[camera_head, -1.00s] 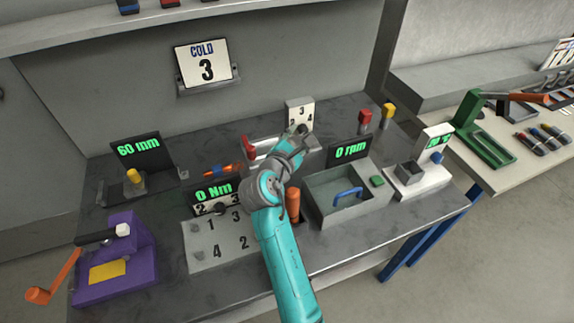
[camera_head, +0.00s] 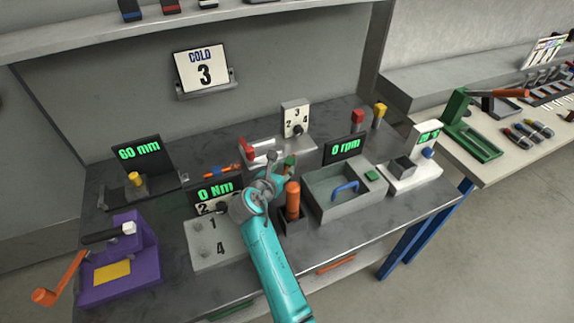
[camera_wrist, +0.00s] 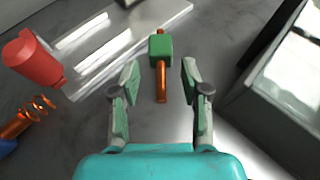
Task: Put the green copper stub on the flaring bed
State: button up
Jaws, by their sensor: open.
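The copper stub with a green block on it (camera_wrist: 161,48) lies in the wrist view, its bare copper end pointing towards my gripper. A small green patch beside the gripper in the head view (camera_head: 289,160) looks like the same stub. My gripper (camera_wrist: 158,82) is open and empty. The copper end shows between its fingers, without visible contact; the height gap is unclear. It also shows in the head view (camera_head: 268,160), over the middle of the bench. I cannot tell for sure which fixture is the flaring bed; a purple fixture with a yellow pad (camera_head: 150,262) stands at the front left.
A silver plate (camera_wrist: 130,45) and a red knob-like part (camera_wrist: 32,58) lie left of the stub. A grey box (camera_wrist: 265,110) stands to the right. An upright orange handle (camera_head: 292,198) stands close to my arm. Bare bench shows around the stub.

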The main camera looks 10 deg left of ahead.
aim_at(287, 164)
jog(key=shift+x, duration=3.6)
jog(key=shift+f, duration=0.1)
grip_shut()
